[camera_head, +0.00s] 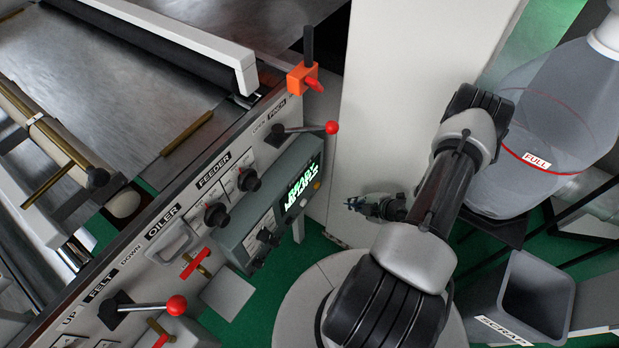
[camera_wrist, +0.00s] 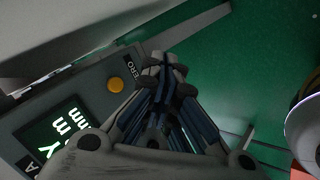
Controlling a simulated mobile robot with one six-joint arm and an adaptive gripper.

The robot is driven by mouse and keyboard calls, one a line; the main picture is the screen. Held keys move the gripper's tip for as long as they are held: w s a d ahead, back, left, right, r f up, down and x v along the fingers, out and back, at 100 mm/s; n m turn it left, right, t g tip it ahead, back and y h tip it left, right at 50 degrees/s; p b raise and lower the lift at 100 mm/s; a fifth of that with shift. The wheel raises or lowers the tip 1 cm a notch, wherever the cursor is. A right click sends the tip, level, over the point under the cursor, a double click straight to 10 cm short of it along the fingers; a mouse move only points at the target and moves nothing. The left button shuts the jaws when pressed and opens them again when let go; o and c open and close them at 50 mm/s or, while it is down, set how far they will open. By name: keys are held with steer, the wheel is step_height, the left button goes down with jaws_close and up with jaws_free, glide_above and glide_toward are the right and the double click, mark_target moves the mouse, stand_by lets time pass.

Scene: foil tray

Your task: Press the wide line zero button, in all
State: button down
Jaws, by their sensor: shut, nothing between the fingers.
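A round yellow-orange button (camera_wrist: 115,85) sits on a grey control box beside the label ZERO in the wrist view. In the head view the button (camera_head: 316,185) is a small spot near the right end of the box (camera_head: 240,232). A lit green-and-white display (camera_head: 299,189) is next to it; the display also shows in the wrist view (camera_wrist: 55,135). My gripper (camera_head: 352,204) is right of the box in the head view. In the wrist view its fingertips (camera_wrist: 165,65) are closed together, empty, and appear right of the button, not over it. Their height above it is unclear.
Black knobs (camera_head: 216,214) and red-tipped levers (camera_head: 331,128) stick out around the machine front. An orange clamp (camera_head: 303,78) is above. A large bottle marked FULL (camera_head: 560,110) and a SCRAP bin (camera_head: 530,300) stand right. Green floor shows beyond the box.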

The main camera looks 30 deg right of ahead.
mark_target(317, 185)
steer(key=w+a, duration=0.3)
steer(key=w, duration=0.4)
steer(key=shift+w+a, duration=0.15)
steer(key=shift+w, duration=0.25)
steer(key=shift+b, duration=0.3)
stand_by(1.3)
steer(key=shift+w+a, duration=0.15)
steer(key=shift+w, duration=0.25)
steer(key=shift+w+a, duration=0.2)
steer(key=shift+w, duration=0.2)
stand_by(0.7)
steer(key=shift+s+d, duration=0.1)
steer(key=shift+s, duration=0.05)
steer(key=shift+s+d, duration=0.25)
steer(key=shift+s, duration=0.4)
